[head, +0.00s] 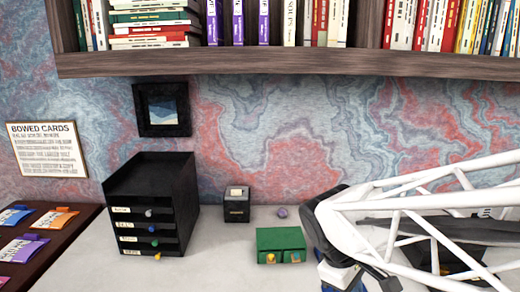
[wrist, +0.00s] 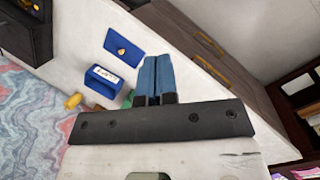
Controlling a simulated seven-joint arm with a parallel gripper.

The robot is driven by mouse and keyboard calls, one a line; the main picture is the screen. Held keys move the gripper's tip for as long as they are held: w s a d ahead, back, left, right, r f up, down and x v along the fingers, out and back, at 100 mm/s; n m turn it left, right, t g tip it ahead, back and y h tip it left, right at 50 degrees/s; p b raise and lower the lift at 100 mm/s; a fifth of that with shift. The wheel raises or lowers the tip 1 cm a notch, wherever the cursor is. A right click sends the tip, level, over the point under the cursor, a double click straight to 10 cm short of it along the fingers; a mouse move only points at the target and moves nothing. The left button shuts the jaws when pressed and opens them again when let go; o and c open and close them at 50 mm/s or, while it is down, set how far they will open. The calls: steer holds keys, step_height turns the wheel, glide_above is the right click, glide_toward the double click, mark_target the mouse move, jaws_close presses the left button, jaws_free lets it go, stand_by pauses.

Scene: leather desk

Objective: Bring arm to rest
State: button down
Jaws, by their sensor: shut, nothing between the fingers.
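My gripper (wrist: 153,66) shows in the wrist view with its two blue fingers side by side, shut and empty. In the head view my gripper (head: 338,274) is at the lower right, just right of a small green two-drawer box (head: 281,240), and is partly cut off by the bottom edge. My white lattice arm reaches in from the right and hides part of the desk (head: 215,265).
A black drawer unit (head: 150,205) stands left, with a small black box (head: 237,205) and a purple ball (head: 282,212) near the wall. A bookshelf (head: 300,63) hangs above. The wrist view shows a blue box (wrist: 103,81) and a blue panel (wrist: 123,46).

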steer(key=s+r+m+t+y, duration=0.3)
steer(key=s+r+m, duration=0.1)
steer(key=s+m, duration=0.3)
steer(key=shift+s+d+m+y, duration=0.2)
steer(key=shift+m+y, duration=0.1)
steer(key=shift+m, duration=0.6)
